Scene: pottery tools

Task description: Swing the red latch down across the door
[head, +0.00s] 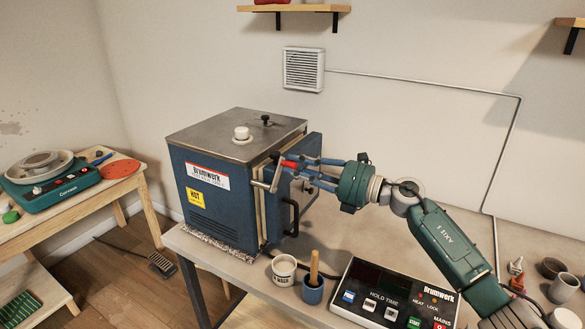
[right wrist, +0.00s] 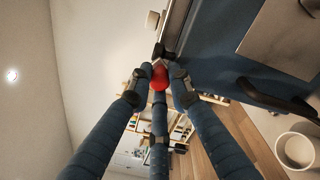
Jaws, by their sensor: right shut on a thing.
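The blue kiln (head: 215,205) stands on the table, its blue door (head: 308,200) on the right side with a black handle (head: 292,217). A pale seam runs between door and body. The red latch (head: 290,164) shows as a red grip near the upper door edge, close to a metal bar. My right gripper (head: 292,170) is shut on it, reaching in from the right. In the right wrist view the red latch end (right wrist: 159,78) sits between the blue fingers, next to the blue door (right wrist: 225,45). The fingers partly hide the latch in the head view. My left gripper is not in view.
A white tub (head: 284,272), a cup with a wooden-handled tool (head: 313,290) and a control box (head: 390,300) stand in front of the kiln, below my right arm. A pottery wheel (head: 45,180) stands on a separate table at left.

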